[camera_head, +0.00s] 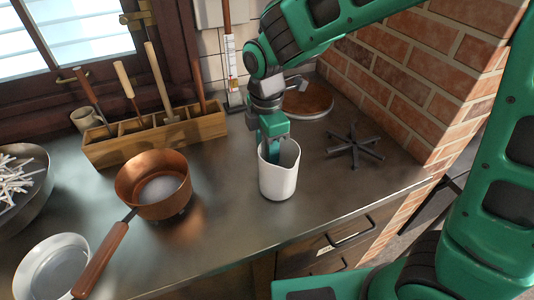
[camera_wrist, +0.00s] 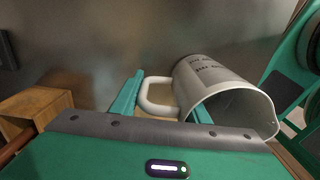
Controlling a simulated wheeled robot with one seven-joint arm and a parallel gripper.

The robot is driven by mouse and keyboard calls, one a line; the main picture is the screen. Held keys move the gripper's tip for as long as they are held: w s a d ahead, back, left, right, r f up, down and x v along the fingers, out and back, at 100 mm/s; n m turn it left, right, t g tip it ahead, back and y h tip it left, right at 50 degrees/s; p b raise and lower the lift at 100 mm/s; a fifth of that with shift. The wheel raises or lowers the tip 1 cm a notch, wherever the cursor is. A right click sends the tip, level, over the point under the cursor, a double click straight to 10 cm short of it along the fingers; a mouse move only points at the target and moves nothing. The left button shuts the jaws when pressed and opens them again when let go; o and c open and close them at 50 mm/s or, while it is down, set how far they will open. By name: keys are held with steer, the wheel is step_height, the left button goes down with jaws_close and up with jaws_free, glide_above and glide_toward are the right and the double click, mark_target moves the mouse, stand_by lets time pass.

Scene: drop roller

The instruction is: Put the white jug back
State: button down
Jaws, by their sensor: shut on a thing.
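The white jug (camera_head: 279,172) is upright at the middle of the metal counter in the head view. I cannot tell if its base touches the counter. My gripper (camera_head: 273,150) comes down from above behind the jug's rim, which hides the fingertips. In the wrist view the jug (camera_wrist: 215,85) shows its open mouth and dark lettering on its side. Its handle (camera_wrist: 150,95) lies between my two green fingers, and my gripper is shut on it.
A black star-shaped trivet (camera_head: 355,146) lies right of the jug, by the brick wall. A round wooden board (camera_head: 308,98) is behind. A copper pan (camera_head: 153,184) and a wooden tool box (camera_head: 150,138) stand left. A white pan (camera_head: 52,268) is front left.

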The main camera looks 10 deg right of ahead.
steer(key=shift+f, duration=0.25)
steer(key=c, duration=1)
jaws_free()
steer(key=shift+r, duration=0.1)
step_height(320, 180, up, 12)
steer(key=shift+r, duration=0.1)
